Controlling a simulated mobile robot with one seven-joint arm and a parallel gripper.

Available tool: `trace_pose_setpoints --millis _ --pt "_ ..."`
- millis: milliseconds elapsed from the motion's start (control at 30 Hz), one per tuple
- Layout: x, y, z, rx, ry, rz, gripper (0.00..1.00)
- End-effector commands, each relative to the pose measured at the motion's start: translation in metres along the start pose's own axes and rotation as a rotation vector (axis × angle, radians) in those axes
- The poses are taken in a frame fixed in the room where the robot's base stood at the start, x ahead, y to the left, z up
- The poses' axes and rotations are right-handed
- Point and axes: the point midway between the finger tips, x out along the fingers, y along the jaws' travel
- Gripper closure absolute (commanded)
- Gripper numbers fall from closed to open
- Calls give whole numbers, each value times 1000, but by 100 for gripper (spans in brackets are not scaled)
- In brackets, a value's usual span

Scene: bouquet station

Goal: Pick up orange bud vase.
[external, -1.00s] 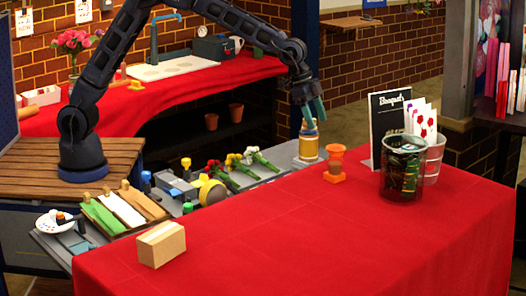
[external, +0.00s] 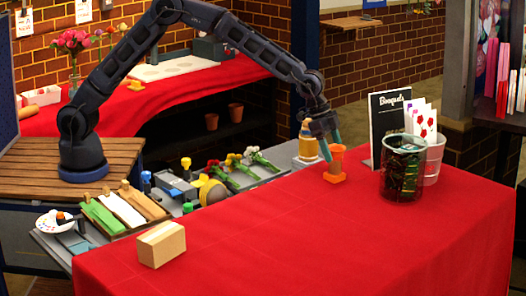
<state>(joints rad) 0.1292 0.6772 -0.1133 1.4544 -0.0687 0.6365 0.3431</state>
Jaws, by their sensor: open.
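The orange bud vase (external: 336,164) stands upright on the red cloth, near the far edge of the front table. My gripper (external: 332,151) is over it, pointing down, with its teal fingers open at the vase's upper part. One finger shows in front of the vase's left side. I cannot tell whether the fingers touch it. The far finger is partly hidden.
A yellow-orange bottle (external: 308,143) stands close behind and left of the vase. A dark glass container (external: 403,170) and a black sign (external: 388,115) stand to the right. A cardboard box (external: 161,244) is at the front left. The red table's (external: 300,240) middle is clear.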

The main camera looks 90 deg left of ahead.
Motion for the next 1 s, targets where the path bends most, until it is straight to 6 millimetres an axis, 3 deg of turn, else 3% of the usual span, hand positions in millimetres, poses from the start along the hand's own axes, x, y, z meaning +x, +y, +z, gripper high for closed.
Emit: trace_pose_setpoints --millis 300,567,867,1000 --pt "41 5 -4 0 -2 0 35" --pt "45 5 -4 0 -1 0 35" --pt "45 5 -4 0 -1 0 90" --pt "45 5 -4 0 0 0 94"
